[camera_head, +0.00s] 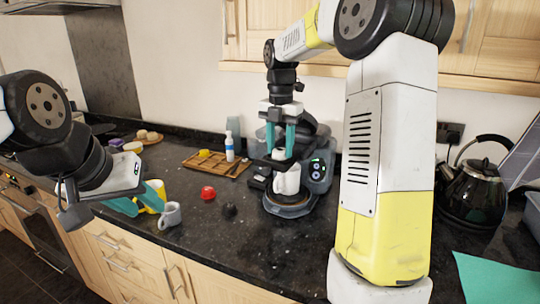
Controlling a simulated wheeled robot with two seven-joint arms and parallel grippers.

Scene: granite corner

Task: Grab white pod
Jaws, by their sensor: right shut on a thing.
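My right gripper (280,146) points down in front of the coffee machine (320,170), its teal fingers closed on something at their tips. A white object (287,182) shows directly below and between the fingertips, over the machine's round base. I cannot tell whether it is the white pod, a cup, or both overlapping. No separate white pod is clear on the counter. A red pod (208,193) and a black pod (230,211) lie left of the machine. My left gripper (140,199) is open at the counter's front edge, beside a yellow object (153,208) and left of a grey mug (170,215).
A wooden tray (190,161) with a yellow item and a white-blue bottle (229,147) stand behind the red pod. A black kettle (473,192) and a teal sheet (495,278) are at right. My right arm hides the counter's middle right. The front counter is mostly clear.

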